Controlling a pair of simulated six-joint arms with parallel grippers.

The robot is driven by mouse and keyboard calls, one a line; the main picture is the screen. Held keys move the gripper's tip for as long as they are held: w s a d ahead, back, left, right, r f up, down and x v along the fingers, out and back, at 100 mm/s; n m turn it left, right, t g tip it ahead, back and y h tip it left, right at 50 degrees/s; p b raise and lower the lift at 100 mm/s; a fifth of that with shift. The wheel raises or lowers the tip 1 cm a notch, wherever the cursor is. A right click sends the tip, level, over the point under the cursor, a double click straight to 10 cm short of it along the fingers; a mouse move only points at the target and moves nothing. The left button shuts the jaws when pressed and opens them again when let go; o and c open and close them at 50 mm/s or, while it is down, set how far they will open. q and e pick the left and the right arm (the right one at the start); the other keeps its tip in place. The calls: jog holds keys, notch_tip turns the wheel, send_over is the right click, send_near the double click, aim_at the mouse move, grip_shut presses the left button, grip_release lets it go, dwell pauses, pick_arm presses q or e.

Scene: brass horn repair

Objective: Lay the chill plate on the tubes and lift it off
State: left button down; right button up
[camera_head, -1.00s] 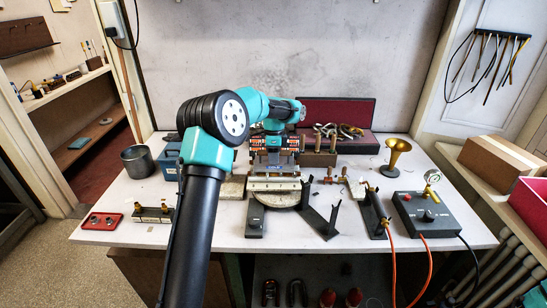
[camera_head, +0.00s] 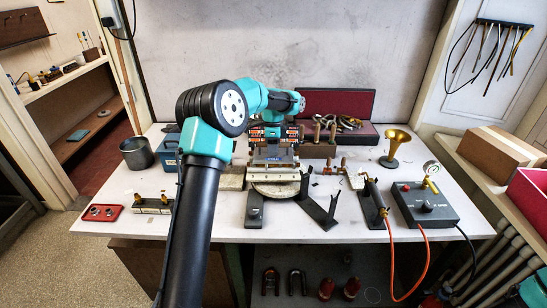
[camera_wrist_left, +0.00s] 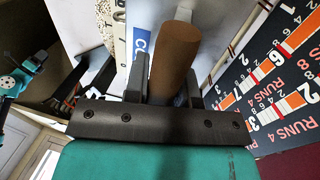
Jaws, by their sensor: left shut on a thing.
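My left gripper (camera_head: 272,119) reaches over the work fixture at the middle of the table. In the left wrist view the gripper (camera_wrist_left: 165,90) is shut on a brown round handle (camera_wrist_left: 174,55). In the head view the chill plate (camera_head: 274,163) is under the gripper, close above or on the fixture. I cannot tell whether it touches the tubes, which are hidden. My right gripper is not in view.
Black panels with orange marks (camera_head: 293,133) stand close around the gripper. A round turntable (camera_head: 275,190) lies under the fixture. A torch (camera_head: 375,200), a gauge box (camera_head: 425,204) and a brass bell (camera_head: 395,148) stand to the right. A red tray (camera_head: 101,212) lies at the left.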

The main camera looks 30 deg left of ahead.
pick_arm(q)
jog(key=shift+r, duration=4.55)
jog(key=shift+s+f, duration=0.1)
